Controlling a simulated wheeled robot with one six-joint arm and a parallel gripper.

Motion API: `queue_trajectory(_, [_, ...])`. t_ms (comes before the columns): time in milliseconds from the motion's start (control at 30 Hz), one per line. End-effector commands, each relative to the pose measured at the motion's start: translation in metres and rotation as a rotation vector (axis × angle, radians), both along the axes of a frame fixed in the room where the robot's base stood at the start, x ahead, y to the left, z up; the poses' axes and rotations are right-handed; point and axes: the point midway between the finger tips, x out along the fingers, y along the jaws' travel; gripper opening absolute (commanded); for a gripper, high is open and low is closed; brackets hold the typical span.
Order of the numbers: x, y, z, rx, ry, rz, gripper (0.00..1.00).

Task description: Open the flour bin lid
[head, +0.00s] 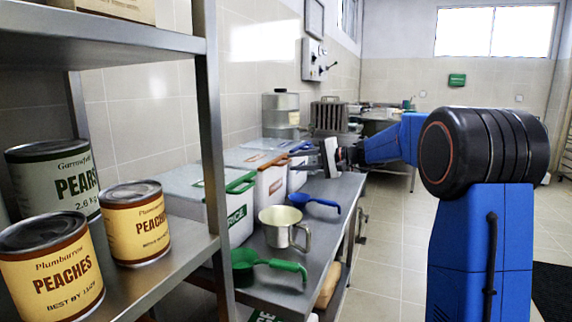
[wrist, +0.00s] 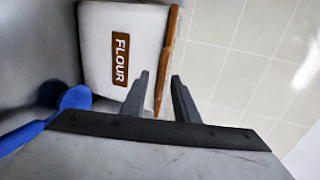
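The flour bin (wrist: 117,48) is white with a brown FLOUR label, and its face shows in the wrist view. Its brown lid handle (wrist: 169,50) runs along the bin's edge, and the lid looks shut. In the head view the brown handle (head: 273,161) is on the middle bin of the row. My gripper (wrist: 158,84) is open, with its two dark fingers pointing at the handle. The handle's near end shows between the fingers; I cannot tell whether they touch it. In the head view my gripper (head: 305,153) is at the bins' front, small and partly hard to make out.
The rice bin (head: 213,195) with a green handle stands nearer. A blue scoop (head: 313,201), a metal cup (head: 284,228) and a green scoop (head: 268,264) lie along the counter's front. A shelf (head: 175,265) with cans is at left. Floor at right is open.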

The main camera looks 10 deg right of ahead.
Motion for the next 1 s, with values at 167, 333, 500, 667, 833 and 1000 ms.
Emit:
queue_trajectory(167, [0.016,0.022,-0.006,0.001,0.001,0.002,0.28])
queue_trajectory(333, [0.023,0.033,-0.009,0.0,0.0,0.001,0.28])
queue_trajectory(500, [0.026,0.036,-0.01,0.0,0.0,0.0,0.28])
queue_trajectory(667, [0.026,0.036,-0.01,0.0,0.0,0.0,0.28])
queue_trajectory(833, [0.026,0.036,-0.01,0.0,0.0,0.0,0.0])
queue_trajectory(1000, [0.026,0.036,-0.011,-0.001,0.004,0.001,0.0])
